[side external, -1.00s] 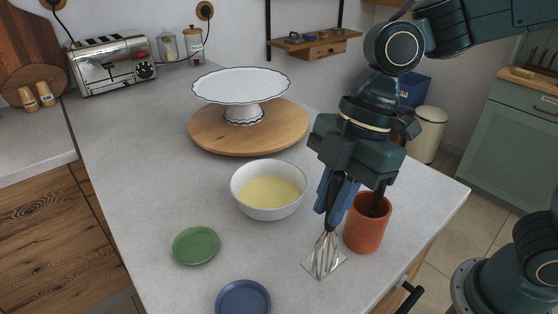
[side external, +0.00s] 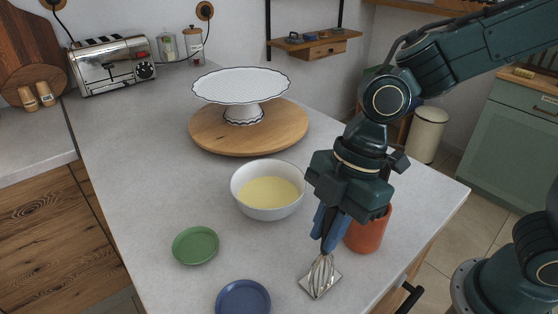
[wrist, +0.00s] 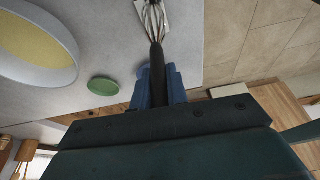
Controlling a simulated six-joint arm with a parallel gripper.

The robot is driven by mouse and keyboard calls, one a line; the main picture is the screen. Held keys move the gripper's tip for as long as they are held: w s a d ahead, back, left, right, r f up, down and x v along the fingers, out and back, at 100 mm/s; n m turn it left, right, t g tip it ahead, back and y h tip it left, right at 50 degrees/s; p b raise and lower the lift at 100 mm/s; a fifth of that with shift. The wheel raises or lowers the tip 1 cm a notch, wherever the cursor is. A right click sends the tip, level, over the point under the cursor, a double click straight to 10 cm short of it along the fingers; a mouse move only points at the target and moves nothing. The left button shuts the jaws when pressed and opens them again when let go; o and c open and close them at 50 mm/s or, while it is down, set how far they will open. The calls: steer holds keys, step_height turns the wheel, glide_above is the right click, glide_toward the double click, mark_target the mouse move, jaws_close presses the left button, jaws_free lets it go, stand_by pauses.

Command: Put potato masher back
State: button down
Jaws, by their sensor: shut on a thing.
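The potato masher (side external: 320,278) has bowed metal wires and a square metal plate at its lower end. My gripper (side external: 331,238), with blue fingers, is shut on its dark handle. The masher hangs plate-down near the front right of the counter; whether the plate touches the surface I cannot tell. In the wrist view the dark handle (wrist: 157,62) runs between the blue fingers (wrist: 158,92), with the wires beyond it. A terracotta crock (side external: 368,235) stands right of the masher, its opening hidden behind my gripper.
A white bowl (side external: 268,211) with yellow contents stands left of my gripper. A green dish (side external: 195,245) and a blue dish (side external: 243,298) lie further left and in front. A white cake stand (side external: 241,112) on a round wooden board (side external: 205,139) stands behind.

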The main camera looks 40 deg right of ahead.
steer(key=shift+f, duration=0.15)
steer(key=c, duration=1.4)
jaws_free()
steer(key=v, duration=1.2)
steer(key=shift+s+d+f+m+t+h, duration=0.4)
steer(key=shift+s+d+m+t+h, duration=0.45)
steer(key=shift+d+m, duration=2.1)
steer(key=shift+s+d+f+m+t+h, duration=0.4)
steer(key=shift+s+d+m+t, duration=0.8)
steer(key=shift+d+m, duration=1.7)
steer(key=shift+s+d+f+m+t+h, duration=0.5)
steer(key=shift+s+d+m, duration=0.9)
steer(key=shift+d+m, duration=1.5)
